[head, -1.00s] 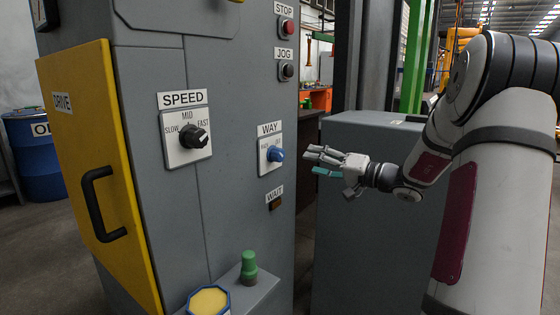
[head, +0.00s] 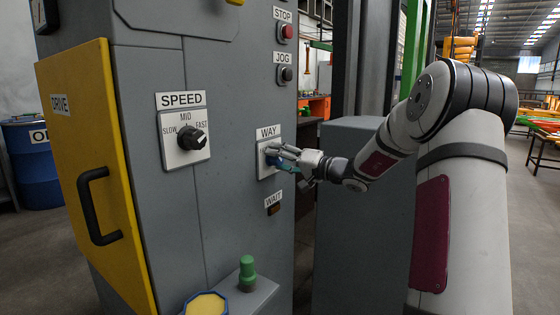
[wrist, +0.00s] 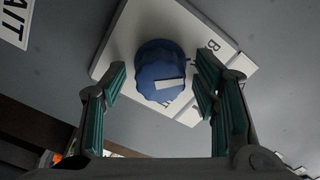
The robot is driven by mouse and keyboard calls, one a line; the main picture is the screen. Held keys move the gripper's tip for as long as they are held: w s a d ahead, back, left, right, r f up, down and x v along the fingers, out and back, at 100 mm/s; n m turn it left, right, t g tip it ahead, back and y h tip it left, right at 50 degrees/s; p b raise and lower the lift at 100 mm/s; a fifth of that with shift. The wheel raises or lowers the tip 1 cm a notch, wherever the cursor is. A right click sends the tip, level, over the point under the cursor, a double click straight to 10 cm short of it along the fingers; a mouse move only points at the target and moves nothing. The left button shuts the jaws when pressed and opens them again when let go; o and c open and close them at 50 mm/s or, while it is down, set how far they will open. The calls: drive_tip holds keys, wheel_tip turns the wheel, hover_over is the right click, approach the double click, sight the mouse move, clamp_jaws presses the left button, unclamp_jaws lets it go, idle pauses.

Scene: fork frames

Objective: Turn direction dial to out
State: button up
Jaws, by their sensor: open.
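The direction dial is a blue round knob (wrist: 158,62) with a white pointer mark, on a white plate (head: 263,170) under the WAY label (head: 268,132). In the wrist view the knob lies between the two teal-padded fingers of my gripper (wrist: 160,78). The fingers are open, one on each side, with gaps visible between pads and knob. In the head view my gripper (head: 274,156) is at the plate and covers most of the dial. The plate's lettering is partly hidden, so I cannot read the dial's setting.
The SPEED dial (head: 190,138) is to the left on the same grey cabinet. STOP (head: 286,31) and JOG (head: 286,74) buttons are above, the WAIT lamp (head: 273,209) below. A ledge with a green knob (head: 247,268) juts out lower down. A grey box (head: 345,220) stands right.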

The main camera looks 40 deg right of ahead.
drive_tip(key=shift+c, duration=0.2)
drive_tip(key=c, duration=1.1)
drive_tip(key=shift+m, duration=0.3)
drive_tip(key=m, duration=0.3)
drive_tip(key=m+p, duration=0.2)
drive_tip(key=m, duration=0.3)
drive_tip(key=m+p, duration=0.4)
drive_tip(key=m, duration=0.1)
drive_tip(key=shift+s, duration=0.1)
drive_tip(key=shift+f+m+p, duration=0.2)
drive_tip(key=shift+m+p, duration=1.4)
drive_tip(key=shift+m, duration=0.6)
